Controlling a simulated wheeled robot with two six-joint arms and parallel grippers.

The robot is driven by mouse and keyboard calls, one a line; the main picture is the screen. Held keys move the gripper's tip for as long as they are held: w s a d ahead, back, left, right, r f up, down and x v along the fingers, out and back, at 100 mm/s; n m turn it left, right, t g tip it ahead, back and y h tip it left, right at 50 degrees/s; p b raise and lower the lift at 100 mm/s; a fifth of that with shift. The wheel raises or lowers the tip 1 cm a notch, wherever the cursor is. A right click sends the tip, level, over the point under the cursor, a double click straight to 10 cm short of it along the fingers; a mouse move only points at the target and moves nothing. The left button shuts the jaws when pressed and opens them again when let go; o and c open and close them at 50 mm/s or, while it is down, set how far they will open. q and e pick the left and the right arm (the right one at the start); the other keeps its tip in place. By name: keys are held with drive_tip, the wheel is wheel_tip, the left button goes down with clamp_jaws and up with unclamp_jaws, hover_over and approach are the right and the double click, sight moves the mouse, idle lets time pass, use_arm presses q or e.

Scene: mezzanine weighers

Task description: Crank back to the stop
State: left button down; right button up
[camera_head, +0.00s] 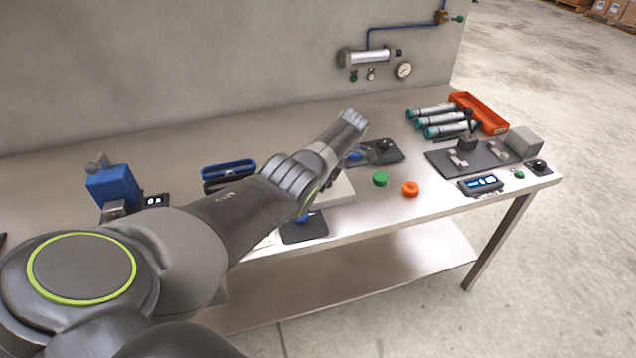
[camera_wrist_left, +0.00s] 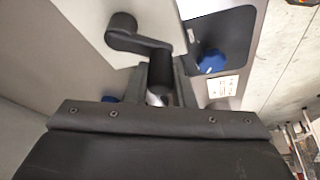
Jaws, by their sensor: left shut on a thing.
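In the left wrist view a black crank (camera_wrist_left: 150,42) with a round hub (camera_wrist_left: 122,30) stands on a pale grey housing (camera_wrist_left: 95,18). My left gripper (camera_wrist_left: 163,85) is shut on the crank's handle, at the other end of the crank arm from the hub. In the head view my left arm reaches from the lower left across the bench; its fingers and the crank are hidden there. Part of a pale block (camera_head: 338,192) shows under the forearm. How far the crank stands from its stop cannot be seen. My right gripper is not in view.
A blue knob (camera_wrist_left: 211,62) sits on a dark plate close right of the gripper. On the bench are a green cap (camera_head: 380,179), an orange ring (camera_head: 410,188), several grey cylinders, an orange tray (camera_head: 490,112) and a blue device (camera_head: 112,187).

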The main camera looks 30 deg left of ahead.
use_arm(q)
drive_tip(key=shift+d+n+b, duration=0.25)
drive_tip(key=shift+n+b, duration=0.25)
drive_tip(key=shift+n, duration=0.1)
drive_tip(key=c, duration=1.2)
unclamp_jaws()
drive_tip(key=shift+c, duration=0.2)
drive_tip(key=b+v, duration=0.3)
drive_tip(key=v, duration=1.4)
drive_tip(key=shift+w+r+b, duration=0.25)
drive_tip(key=shift+w+b, duration=0.1)
drive_tip(key=shift+a, duration=0.15)
